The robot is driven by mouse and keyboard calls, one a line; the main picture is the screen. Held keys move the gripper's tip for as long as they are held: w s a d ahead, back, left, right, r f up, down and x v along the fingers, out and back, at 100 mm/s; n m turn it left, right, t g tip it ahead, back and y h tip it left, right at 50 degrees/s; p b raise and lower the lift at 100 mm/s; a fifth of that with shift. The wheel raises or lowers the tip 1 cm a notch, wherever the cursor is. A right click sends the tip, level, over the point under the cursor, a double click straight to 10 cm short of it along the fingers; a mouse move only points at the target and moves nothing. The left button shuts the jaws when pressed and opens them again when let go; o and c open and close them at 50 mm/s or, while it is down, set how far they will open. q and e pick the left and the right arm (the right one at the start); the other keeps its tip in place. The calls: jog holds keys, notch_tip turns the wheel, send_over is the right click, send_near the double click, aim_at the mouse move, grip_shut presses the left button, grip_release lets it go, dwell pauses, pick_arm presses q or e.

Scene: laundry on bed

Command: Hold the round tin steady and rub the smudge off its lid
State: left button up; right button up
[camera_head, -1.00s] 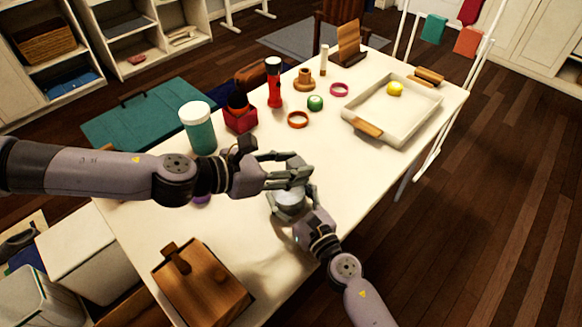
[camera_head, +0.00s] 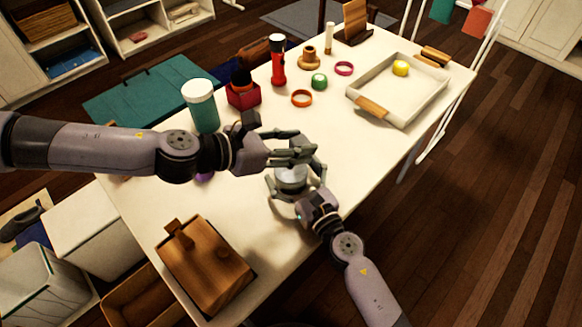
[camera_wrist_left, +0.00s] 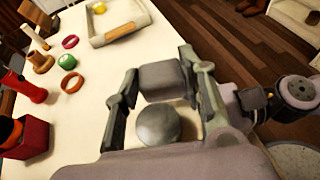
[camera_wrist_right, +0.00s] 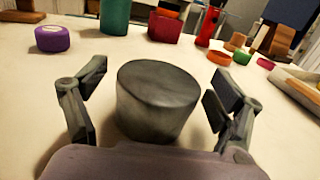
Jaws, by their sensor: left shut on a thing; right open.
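The round tin (camera_wrist_right: 157,100) stands upright on the table, a grey cylinder with a darker top. It shows partly in the head view (camera_head: 291,179) and from above in the left wrist view (camera_wrist_left: 166,125). A distinct smudge is hard to make out on its lid. My right gripper (camera_wrist_right: 157,110) is open, its fingers on either side of the tin with gaps showing. My left gripper (camera_head: 303,151) is shut on a grey block (camera_wrist_left: 163,79), apart from the tin and above it in the head view. The block is hidden in the head view.
A teal jar (camera_head: 202,108), red box (camera_head: 243,95), flashlight (camera_head: 278,68) and several small rings stand beyond the tin. A tray (camera_head: 425,92) with a yellow item (camera_head: 400,68) lies at the right. A wooden box (camera_head: 205,268) stands at the near left.

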jog(key=v, duration=1.2)
jog(key=shift+r, duration=0.1)
